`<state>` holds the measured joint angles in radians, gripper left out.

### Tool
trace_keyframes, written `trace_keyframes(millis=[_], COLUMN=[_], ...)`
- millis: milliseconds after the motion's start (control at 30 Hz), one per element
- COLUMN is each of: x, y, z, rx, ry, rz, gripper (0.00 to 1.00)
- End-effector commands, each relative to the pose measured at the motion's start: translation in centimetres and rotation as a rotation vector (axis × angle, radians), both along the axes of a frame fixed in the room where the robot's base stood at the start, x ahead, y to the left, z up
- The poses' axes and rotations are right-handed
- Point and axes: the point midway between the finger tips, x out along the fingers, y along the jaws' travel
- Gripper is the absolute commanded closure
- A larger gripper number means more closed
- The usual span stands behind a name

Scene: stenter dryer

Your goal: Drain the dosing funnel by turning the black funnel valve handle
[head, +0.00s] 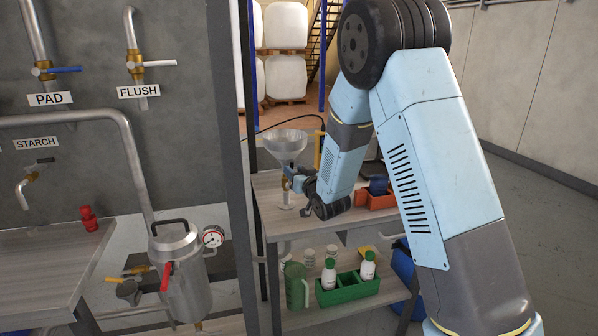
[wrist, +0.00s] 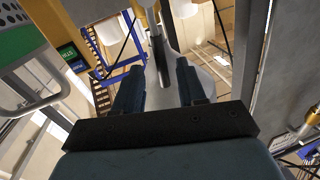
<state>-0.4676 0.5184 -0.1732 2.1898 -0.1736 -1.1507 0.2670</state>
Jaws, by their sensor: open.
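The dosing funnel (head: 286,143) is a grey metal cone standing above the bench at centre in the head view. My gripper comes in from the right, close to the valve. In the wrist view my gripper (wrist: 159,70) has its two blue fingers apart. The pale funnel (wrist: 196,72) shows behind the right finger.
The bench (head: 268,190) carries an orange bin (head: 376,200) right of my gripper. A green crate (head: 345,291) with bottles and a green jug (head: 296,286) stand on the shelf below. A dark upright post (head: 229,150) stands left of the bench.

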Motion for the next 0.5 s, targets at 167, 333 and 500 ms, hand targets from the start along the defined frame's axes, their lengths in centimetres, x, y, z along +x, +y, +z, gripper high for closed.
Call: trace_keyframes(millis=[167, 333, 500], x=[1.07, 1.28, 1.26], y=[0.63, 0.75, 0.77], z=[-0.04, -0.02, -0.02], rx=[0.0, 0.0, 0.0], ry=[0.0, 0.0, 0.0], rz=[0.001, 0.001, 0.001], gripper=[0.6, 0.6, 0.6])
